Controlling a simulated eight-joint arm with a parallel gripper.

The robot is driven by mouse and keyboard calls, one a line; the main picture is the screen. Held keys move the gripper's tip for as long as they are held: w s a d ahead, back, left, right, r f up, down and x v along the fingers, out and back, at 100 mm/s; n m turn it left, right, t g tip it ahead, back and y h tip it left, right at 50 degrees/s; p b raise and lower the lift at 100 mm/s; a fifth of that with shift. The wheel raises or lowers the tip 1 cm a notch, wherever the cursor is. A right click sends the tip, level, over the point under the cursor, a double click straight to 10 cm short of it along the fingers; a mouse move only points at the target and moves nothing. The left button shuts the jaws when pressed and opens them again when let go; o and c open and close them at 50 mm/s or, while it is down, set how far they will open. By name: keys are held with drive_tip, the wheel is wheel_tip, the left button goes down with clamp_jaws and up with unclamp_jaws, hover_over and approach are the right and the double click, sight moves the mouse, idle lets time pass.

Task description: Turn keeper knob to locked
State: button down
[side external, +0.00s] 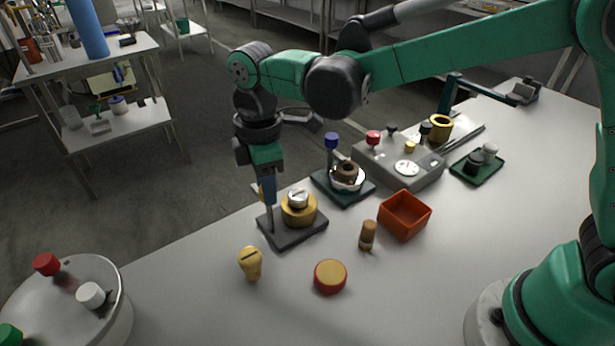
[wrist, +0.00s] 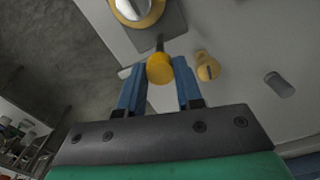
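A yellow round knob (wrist: 159,69), which I take to be the keeper knob, tops a dark post at one corner of a dark base plate (wrist: 172,25). In the side view, the post stands on the plate's (side external: 292,237) left side, and a brass cylinder (side external: 299,212) with a silvery top sits beside it. My gripper (wrist: 160,67) points down over the post, its blue fingers apart on either side of the knob. Narrow gaps seem to show between fingers and knob. In the side view my gripper (side external: 268,195) mostly hides the knob.
A second dark plate (side external: 328,190) with a blue-topped post is behind.

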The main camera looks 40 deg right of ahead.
drive_tip(key=shift+m, duration=0.3)
drive_tip(key=m, duration=0.3)
drive_tip(key=shift+m, duration=0.3)
drive_tip(key=m, duration=1.3)
drive_tip(key=shift+m, duration=0.3)
idle(0.3)
drive_tip(key=c, duration=0.6)
unclamp_jaws()
drive_tip(key=shift+r, duration=2.85)
